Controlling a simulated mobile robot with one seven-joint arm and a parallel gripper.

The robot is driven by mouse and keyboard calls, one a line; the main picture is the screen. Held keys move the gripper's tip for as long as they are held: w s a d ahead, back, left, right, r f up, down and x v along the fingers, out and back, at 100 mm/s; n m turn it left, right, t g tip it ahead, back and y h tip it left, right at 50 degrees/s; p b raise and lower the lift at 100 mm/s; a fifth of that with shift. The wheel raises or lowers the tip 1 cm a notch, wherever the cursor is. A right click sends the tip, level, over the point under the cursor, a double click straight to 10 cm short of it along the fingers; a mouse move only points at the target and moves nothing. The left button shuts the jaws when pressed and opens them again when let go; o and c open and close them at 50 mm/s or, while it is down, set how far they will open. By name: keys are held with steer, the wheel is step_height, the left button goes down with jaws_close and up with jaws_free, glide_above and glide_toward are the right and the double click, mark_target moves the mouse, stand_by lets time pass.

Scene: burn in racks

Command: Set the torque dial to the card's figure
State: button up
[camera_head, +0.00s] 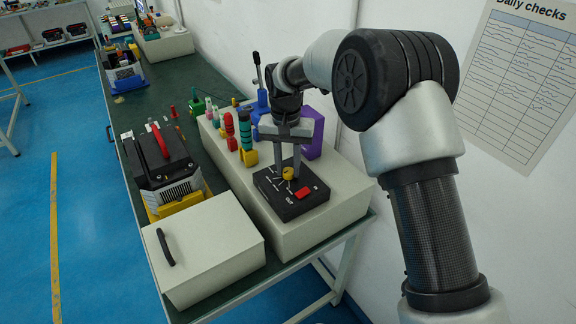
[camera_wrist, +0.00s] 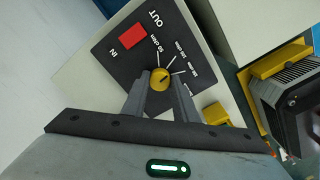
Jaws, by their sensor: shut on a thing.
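The torque dial is a small round yellow knob (camera_head: 288,173) on top of a black control box (camera_head: 300,205) with white tick marks and lettering. My gripper (camera_head: 288,172) points down over the box, with its fingers on either side of the knob and shut on it. A red button (camera_head: 304,192) sits beside the dial, between the words OUT and IN in the wrist view. I cannot make out a card with a figure.
The black box stands on a pale raised block (camera_head: 340,208) on the green bench. Red and green-black tools (camera_head: 246,131) and a purple block (camera_head: 314,132) stand behind. A pale lidded box (camera_head: 205,250) is at front left. A "Daily checks" sheet (camera_head: 520,80) hangs on the wall.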

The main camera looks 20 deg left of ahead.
mark_target(286, 171)
steer(key=shift+n, duration=1.1)
steer(key=o, duration=1.1)
steer(key=shift+c, duration=0.2)
steer(key=shift+r, duration=0.1)
step_height(286, 171, up, 17)
steer(key=shift+a+r, duration=0.15)
steer(key=shift+a, duration=0.1)
steer(key=shift+s, duration=0.1)
